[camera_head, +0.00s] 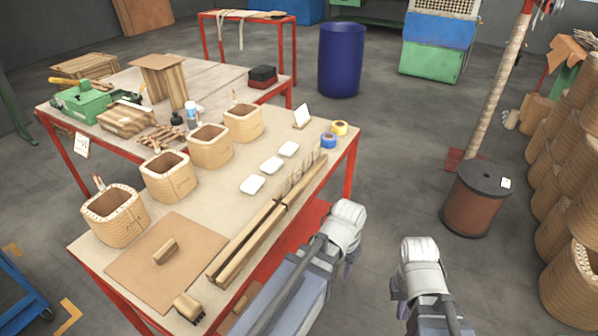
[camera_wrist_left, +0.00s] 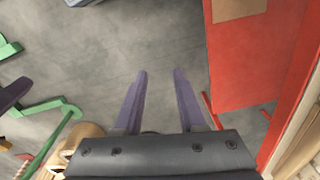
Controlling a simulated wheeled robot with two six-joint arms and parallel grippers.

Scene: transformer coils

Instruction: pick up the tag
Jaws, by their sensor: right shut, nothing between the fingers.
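I cannot tell for sure which thing is the tag. A small white card (camera_head: 302,115) stands upright at the table's far right corner. Another white card (camera_head: 82,145) hangs at the table's left edge. My left gripper (camera_wrist_left: 161,75) is open and empty over the floor beside the red table frame; in the head view its purple finger (camera_head: 348,270) shows partly below the wrist, right of the table's near edge. My right gripper (camera_head: 401,309) is shut and empty, further right over the floor, mostly hidden by its own wrist. Both grippers are well away from the cards.
The worktable (camera_head: 215,240) holds several wound coils (camera_head: 168,177), white pads (camera_head: 271,165), tape rolls (camera_head: 339,128) and long wooden strips (camera_head: 265,225). A wire spool (camera_head: 478,205) and stacked coils (camera_head: 568,285) stand at right. Open floor lies between.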

